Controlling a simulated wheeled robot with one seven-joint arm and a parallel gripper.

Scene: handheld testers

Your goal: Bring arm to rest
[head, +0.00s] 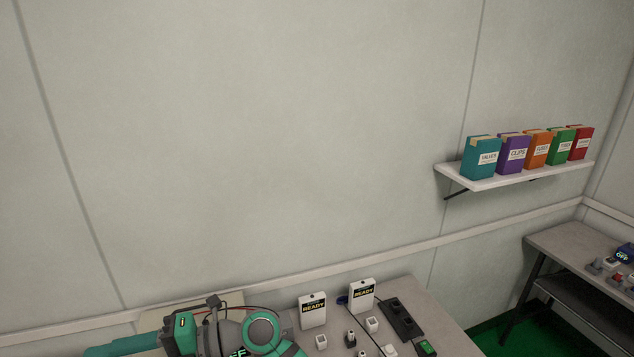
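My arm (240,335) shows at the bottom edge of the head view, left of centre, as grey and teal links with dark cables. It is in front of the left part of a table, and the picture's edge cuts it off. I make out no gripper fingers; my gripper is not in view.
The grey table (425,300) holds two white testers reading READY (313,310) (362,296), a black strip (401,318), a small green-screened device (426,347) and small plugs. A wall shelf (520,176) with several coloured boxes is at right. Another table (570,245) stands far right.

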